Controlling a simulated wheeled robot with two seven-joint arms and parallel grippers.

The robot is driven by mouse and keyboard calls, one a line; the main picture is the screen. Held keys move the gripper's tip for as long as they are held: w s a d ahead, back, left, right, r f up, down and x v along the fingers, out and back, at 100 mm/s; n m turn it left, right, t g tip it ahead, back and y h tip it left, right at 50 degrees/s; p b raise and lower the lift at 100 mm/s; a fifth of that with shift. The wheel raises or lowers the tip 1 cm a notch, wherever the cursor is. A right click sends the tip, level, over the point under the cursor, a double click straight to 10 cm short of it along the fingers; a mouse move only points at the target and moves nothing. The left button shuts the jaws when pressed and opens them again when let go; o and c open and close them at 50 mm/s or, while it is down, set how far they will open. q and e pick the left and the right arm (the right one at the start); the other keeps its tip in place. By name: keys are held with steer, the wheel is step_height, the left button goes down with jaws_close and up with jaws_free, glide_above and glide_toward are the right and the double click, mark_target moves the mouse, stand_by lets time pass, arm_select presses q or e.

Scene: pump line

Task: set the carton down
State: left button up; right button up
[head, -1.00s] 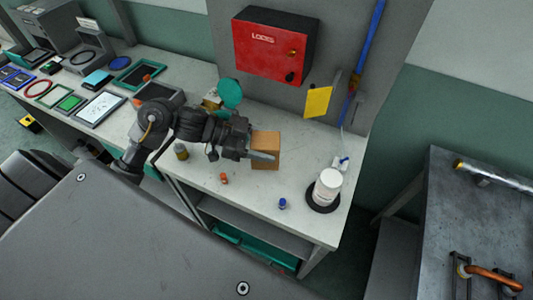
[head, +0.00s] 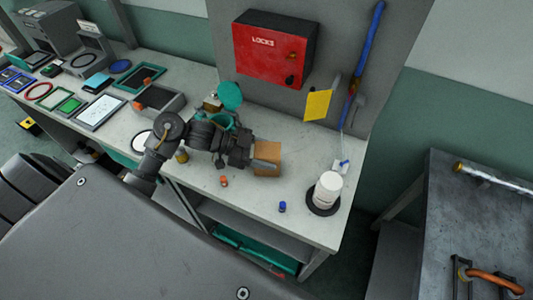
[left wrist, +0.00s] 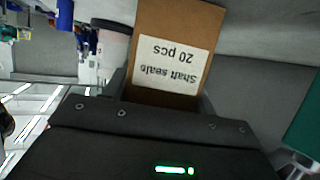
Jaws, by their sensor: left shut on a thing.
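A brown carton (head: 268,151) is held at the right end of my left arm, over the middle of the pale bench top (head: 240,190). My left gripper (head: 264,163) is shut on it, with fingers on its sides. In the left wrist view the carton (left wrist: 190,28) carries a white label, upside down, reading "Shaft seals 20 pcs". The carton looks about upright and its lower edge is close to the bench top. I cannot tell whether it touches. My right gripper is not in view.
Right of the carton are a small blue-capped item (head: 282,207) and a white tub (head: 327,188) on a black disc. A small orange part (head: 224,181) lies in front. A teal round lid (head: 230,95) stands behind. A red lock box (head: 274,48) hangs on the wall panel.

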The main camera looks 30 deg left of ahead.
arm_select(q)
steer(key=shift+f, duration=0.15)
steer(key=o, duration=1.2)
steer(key=shift+c, duration=0.2)
steer(key=shift+r, duration=0.25)
steer(key=shift+s+a, duration=0.15)
steer(key=shift+a, duration=0.2)
steer(key=b+v, duration=0.1)
steer(key=v, duration=1)
steer(key=shift+a+r, duration=0.1)
steer(key=shift+r, duration=0.05)
